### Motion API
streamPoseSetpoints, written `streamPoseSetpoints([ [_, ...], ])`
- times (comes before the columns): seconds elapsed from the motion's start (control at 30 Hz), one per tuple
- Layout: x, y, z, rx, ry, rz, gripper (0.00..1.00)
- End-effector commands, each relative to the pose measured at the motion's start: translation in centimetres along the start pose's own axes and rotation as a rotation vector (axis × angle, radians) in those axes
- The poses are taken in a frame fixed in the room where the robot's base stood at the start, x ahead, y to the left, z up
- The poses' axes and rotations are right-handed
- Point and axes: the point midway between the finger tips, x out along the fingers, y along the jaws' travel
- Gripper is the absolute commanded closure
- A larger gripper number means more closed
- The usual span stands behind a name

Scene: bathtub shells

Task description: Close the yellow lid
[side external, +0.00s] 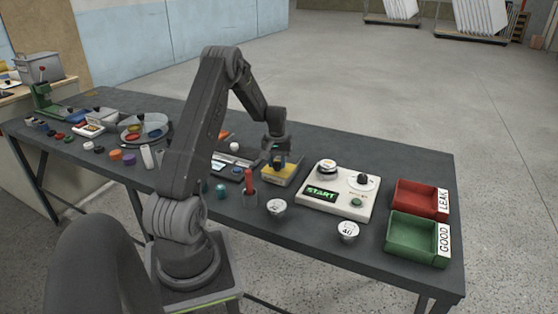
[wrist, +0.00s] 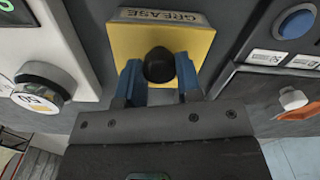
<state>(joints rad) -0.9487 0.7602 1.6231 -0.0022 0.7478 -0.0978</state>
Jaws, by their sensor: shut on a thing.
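The yellow lid (side external: 286,178) is near the middle of the table, left of the white START panel. In the wrist view the yellow lid (wrist: 196,42) fills the top middle, beside a GREASE label (wrist: 162,17). A round black knob (wrist: 159,64) stands on it. My gripper (side external: 277,161) is above the lid, pointing down. In the wrist view the blue fingers of my gripper (wrist: 159,80) are shut on the black knob from both sides. The fingers and palm hide the near part of the lid, and I cannot tell how it sits underneath.
The white START panel (side external: 338,190) stands close to the right. A red tray (side external: 421,198) and a green tray (side external: 416,235) lie beyond it. Two white cups (side external: 276,207) (side external: 347,232) and an orange-red cylinder (side external: 249,181) are in front. Several small items crowd the left.

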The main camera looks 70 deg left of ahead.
Motion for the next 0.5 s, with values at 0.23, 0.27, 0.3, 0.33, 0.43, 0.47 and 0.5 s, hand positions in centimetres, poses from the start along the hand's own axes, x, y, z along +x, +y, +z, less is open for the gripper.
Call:
streamPoseSetpoints([
  [0.23, 0.03, -0.16, 0.46, 0.002, -0.019, -0.005, 0.63],
  [0.27, 0.03, -0.15, 0.44, 0.002, -0.018, -0.004, 0.60],
  [0.3, 0.03, -0.15, 0.41, 0.002, -0.017, -0.004, 0.56],
  [0.33, 0.03, -0.14, 0.39, 0.002, -0.016, -0.004, 0.53],
  [0.43, 0.03, -0.11, 0.34, 0.001, -0.014, -0.003, 0.44],
  [0.47, 0.03, -0.11, 0.32, 0.001, -0.014, -0.003, 0.42],
  [0.5, 0.03, -0.10, 0.31, 0.001, -0.013, -0.003, 0.42],
])
